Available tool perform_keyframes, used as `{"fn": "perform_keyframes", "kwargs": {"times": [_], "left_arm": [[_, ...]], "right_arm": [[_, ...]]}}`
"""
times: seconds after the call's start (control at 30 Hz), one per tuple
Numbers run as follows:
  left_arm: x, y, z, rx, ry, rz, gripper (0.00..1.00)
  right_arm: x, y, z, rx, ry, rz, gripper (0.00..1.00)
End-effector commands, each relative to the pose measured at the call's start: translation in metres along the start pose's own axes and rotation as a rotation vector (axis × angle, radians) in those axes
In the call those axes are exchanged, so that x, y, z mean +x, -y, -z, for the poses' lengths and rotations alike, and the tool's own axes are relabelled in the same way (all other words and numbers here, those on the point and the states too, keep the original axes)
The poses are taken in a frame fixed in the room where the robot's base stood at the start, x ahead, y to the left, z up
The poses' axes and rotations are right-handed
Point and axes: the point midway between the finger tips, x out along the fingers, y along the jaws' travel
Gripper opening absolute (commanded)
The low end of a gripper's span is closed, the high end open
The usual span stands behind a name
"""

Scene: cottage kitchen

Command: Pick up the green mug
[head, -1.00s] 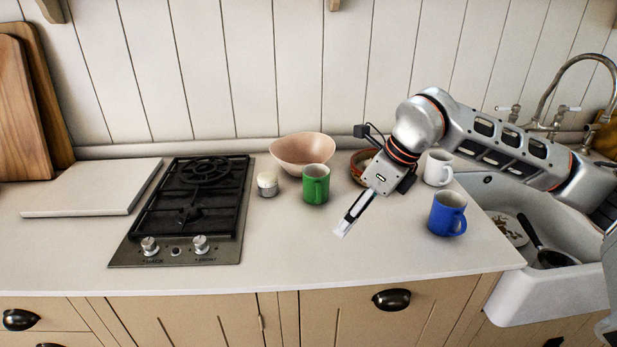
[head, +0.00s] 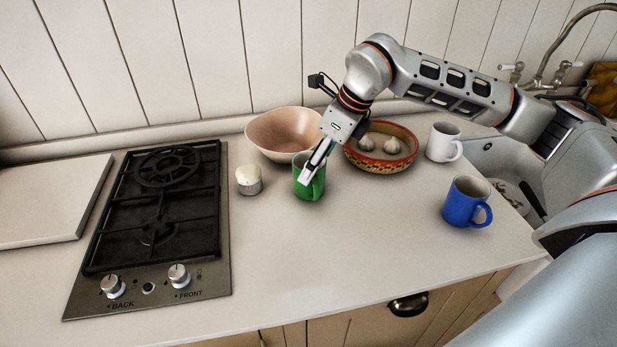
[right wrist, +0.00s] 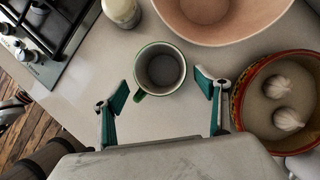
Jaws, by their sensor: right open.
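The green mug (head: 309,186) stands upright on the counter, in front of the pink bowl. My right gripper (head: 309,175) is at the mug and hides part of it in the head view. In the right wrist view the mug (right wrist: 160,68) shows from above, with its handle toward the lower left. There my right gripper (right wrist: 160,90) is open, with one finger on each side and a little short of the mug; the mug's near edge lies about between the fingertips. I see no contact. My left gripper is not in view.
A pink bowl (head: 285,130) stands behind the mug, a white-lidded jar (head: 249,180) to its left. A patterned bowl with garlic (head: 381,165) is close on the right. A white mug (head: 444,143) and a blue mug (head: 465,203) stand farther right. The front counter is clear.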

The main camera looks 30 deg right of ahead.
Motion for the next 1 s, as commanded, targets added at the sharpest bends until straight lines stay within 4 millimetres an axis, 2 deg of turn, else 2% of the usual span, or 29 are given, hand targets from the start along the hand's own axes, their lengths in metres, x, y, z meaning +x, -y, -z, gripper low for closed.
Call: {"fn": "perform_keyframes", "kwargs": {"times": [0.3, 0.63, 0.8, 0.83, 1.0], "left_arm": [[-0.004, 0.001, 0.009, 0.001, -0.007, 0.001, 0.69], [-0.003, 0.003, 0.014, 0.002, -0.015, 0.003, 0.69], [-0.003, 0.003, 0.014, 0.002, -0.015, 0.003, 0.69], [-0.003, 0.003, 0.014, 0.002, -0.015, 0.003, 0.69], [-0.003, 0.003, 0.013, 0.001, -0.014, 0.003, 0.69]], "right_arm": [[0.042, 0.001, 0.002, -0.001, -0.002, -0.002, 0.73], [0.049, 0.002, 0.002, -0.001, 0.0, 0.0, 0.73], [0.049, 0.002, 0.002, -0.001, 0.0, -0.001, 0.29], [0.049, 0.002, 0.002, -0.001, -0.001, -0.001, 0.23], [0.049, 0.002, 0.002, -0.001, 0.001, 0.0, 0.23]]}}
